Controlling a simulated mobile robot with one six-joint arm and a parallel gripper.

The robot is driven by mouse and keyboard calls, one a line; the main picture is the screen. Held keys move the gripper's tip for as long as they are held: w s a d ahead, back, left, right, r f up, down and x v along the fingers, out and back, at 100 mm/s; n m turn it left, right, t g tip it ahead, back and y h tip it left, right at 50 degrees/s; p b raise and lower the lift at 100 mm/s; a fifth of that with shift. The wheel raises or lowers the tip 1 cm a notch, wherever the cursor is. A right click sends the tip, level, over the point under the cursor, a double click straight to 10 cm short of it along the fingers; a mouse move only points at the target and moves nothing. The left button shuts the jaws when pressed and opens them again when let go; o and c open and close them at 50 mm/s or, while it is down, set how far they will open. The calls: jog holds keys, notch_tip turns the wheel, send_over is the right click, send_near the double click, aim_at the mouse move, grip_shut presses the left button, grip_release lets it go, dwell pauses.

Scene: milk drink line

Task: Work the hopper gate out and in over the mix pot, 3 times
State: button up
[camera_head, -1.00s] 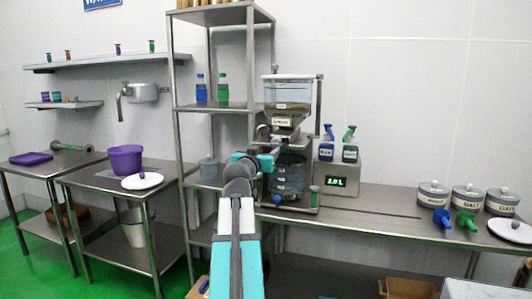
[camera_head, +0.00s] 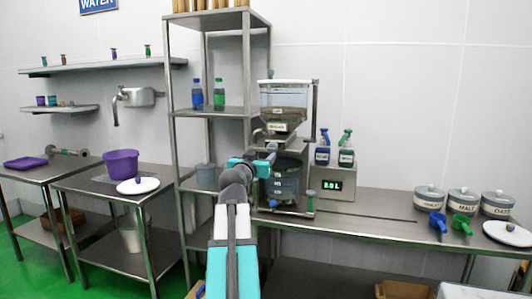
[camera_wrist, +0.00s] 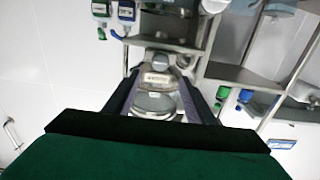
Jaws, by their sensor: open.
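I cannot tell whether the fingers touch anything. The gate itself is not clearly seen.
A steel shelf rack (camera_head: 172,120) is close on the left.

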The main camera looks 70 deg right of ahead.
aim_at(271, 147)
jog(key=a+p, duration=0.3)
jog(key=p, duration=0.4)
jog(key=shift+r, duration=0.2)
jog(key=shift+d, duration=0.1)
jog(key=shift+w+d+p, duration=0.15)
jog(key=shift+d+p, duration=0.8)
jog(key=shift+d, duration=2.45)
jog(key=shift+w+d+p, duration=0.15)
jog(key=shift+d+p, duration=0.75)
jog(key=shift+d, duration=2.5)
jog(key=shift+c, duration=0.5)
